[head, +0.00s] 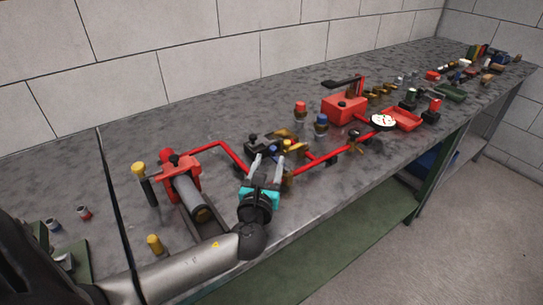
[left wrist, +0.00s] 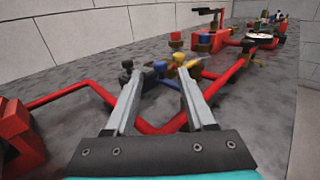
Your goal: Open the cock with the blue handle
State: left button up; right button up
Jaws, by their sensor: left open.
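My left gripper (head: 268,161) is open and empty, just in front of a cluster of small valves on the red pipe. In the left wrist view its two fingers (left wrist: 160,73) point toward that cluster. In the head view a blue piece (head: 285,144) shows at the cluster, partly crowded by the fingers. Which blue part turns the cock, and how it is set, I cannot tell. No contact is clear. My right gripper is not in view.
A red pipe (head: 320,159) runs along the bench. A red clamp with a grey cylinder (head: 187,193) stands left of my gripper. A red box (head: 343,108), a white gauge (head: 383,121) and blue-topped (head: 321,120) and red-topped (head: 300,108) fittings lie beyond. The wall side is clear.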

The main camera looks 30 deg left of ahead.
aim_at(272, 151)
pick_arm(q)
jog(key=shift+x, duration=1.9)
grip_shut()
